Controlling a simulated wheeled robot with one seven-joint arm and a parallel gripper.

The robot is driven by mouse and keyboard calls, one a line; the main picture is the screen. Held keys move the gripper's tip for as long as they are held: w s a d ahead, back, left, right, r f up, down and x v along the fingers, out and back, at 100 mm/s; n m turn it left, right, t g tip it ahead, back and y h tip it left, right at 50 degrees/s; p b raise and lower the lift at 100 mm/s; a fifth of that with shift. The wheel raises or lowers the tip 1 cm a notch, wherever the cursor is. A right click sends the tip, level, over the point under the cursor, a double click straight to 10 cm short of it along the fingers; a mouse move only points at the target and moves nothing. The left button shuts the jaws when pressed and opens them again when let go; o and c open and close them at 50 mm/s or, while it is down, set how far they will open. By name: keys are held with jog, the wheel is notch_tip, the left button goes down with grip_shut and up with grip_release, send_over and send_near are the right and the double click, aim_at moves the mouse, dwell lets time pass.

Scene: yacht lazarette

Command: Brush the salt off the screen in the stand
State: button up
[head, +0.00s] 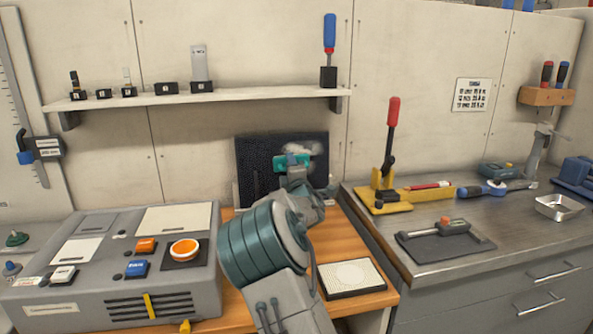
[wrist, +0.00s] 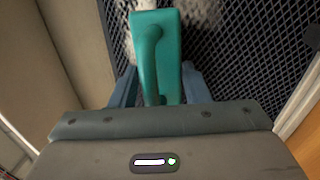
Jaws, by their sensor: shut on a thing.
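The screen (head: 255,163) is a dark mesh panel standing upright at the back of the wooden bench. It also fills much of the wrist view (wrist: 252,45). White salt (head: 302,149) lies in a patch on its upper right part, and white also shows beside the brush in the wrist view (wrist: 202,14). My gripper (head: 294,172) is shut on a teal brush (wrist: 155,45) by its handle and holds it in front of the screen. The bristles are hidden, so I cannot tell whether they touch the mesh. My arm hides the screen's lower part and most of its stand.
A grey control box (head: 130,262) stands at the left of the bench. A pale square plate (head: 352,277) lies at the right. A metal counter (head: 447,224) with tools adjoins on the right. A shelf (head: 195,98) runs along the wall above.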

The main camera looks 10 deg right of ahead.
aim_at(281, 159)
jog(key=shift+a+b, duration=0.75)
jog(key=shift+a, duration=0.75)
jog(key=shift+d+r, duration=0.15)
jog(key=shift+r, duration=0.85)
jog(key=shift+w+d+f+b, duration=0.1)
jog(key=shift+d+b, duration=1.65)
jog(key=shift+d, duration=5.2)
jog(key=shift+a, duration=0.1)
jog(key=s+b, duration=0.4)
jog(key=s, duration=0.2)
